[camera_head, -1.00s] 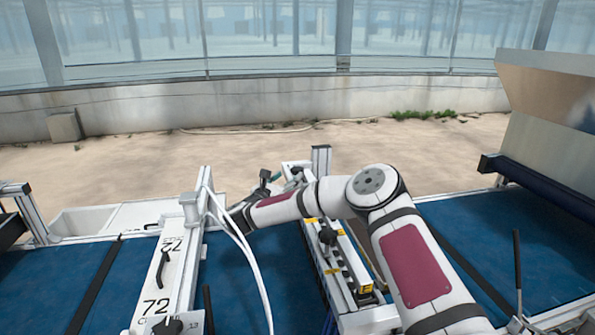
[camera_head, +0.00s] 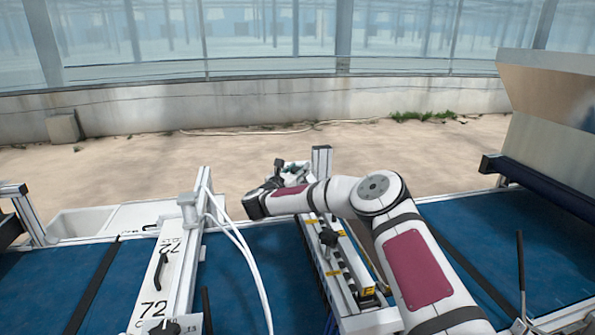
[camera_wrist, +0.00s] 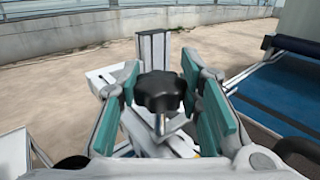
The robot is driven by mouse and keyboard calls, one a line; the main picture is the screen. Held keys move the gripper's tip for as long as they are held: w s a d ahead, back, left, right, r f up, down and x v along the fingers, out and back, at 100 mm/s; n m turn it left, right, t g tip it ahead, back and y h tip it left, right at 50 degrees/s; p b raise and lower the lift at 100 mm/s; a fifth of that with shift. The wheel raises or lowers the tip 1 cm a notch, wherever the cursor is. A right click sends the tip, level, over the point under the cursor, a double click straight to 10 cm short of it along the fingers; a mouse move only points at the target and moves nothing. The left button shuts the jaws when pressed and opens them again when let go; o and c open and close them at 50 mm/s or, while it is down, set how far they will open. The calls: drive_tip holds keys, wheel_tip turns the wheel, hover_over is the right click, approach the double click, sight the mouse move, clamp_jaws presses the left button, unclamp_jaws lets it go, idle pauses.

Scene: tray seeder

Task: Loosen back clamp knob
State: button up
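The back clamp knob (camera_wrist: 160,91) is black and lobed. In the wrist view it stands on a metal bracket between the two teal-padded fingers of my gripper (camera_wrist: 160,82). The fingers are spread, one on each side of the knob. The pads look close to its edges, but I cannot tell whether they touch it. In the head view my gripper (camera_head: 292,172) is over the far end of the white clamp rail assembly (camera_head: 345,290), and I cannot make out the back knob there.
Another black knob (camera_head: 328,238) sits nearer on the same assembly, beside my arm. An upright metal post (camera_wrist: 153,50) stands just behind the back knob. A white panel marked 72 (camera_head: 152,285) and white hoses (camera_head: 240,245) are to the left, above the blue belt (camera_head: 265,275).

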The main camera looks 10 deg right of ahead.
drive_tip(key=c, duration=0.3)
drive_tip(key=shift+s+d+n+t+y, duration=0.1)
drive_tip(key=shift+n+t+y, duration=0.2)
drive_tip(key=shift+y, duration=0.1)
drive_tip(key=shift+r+n+t+y+p, duration=0.1)
drive_tip(key=shift+n+t+y+p, duration=0.2)
drive_tip(key=shift+n+y+p, duration=0.3)
drive_tip(key=shift+n+t+y+p, duration=0.55)
drive_tip(key=shift+n+t+y, duration=0.05)
drive_tip(key=shift+y, duration=0.4)
drive_tip(key=n+y, duration=0.1)
drive_tip(key=y, duration=0.1)
drive_tip(key=n+t+y, duration=0.1)
drive_tip(key=y, duration=0.1)
drive_tip(key=shift+f+n, duration=0.2)
drive_tip(key=shift+n, duration=0.2)
drive_tip(key=shift+n+t+y, duration=0.3)
drive_tip(key=shift+n+y, duration=0.5)
drive_tip(key=shift+y, duration=0.6)
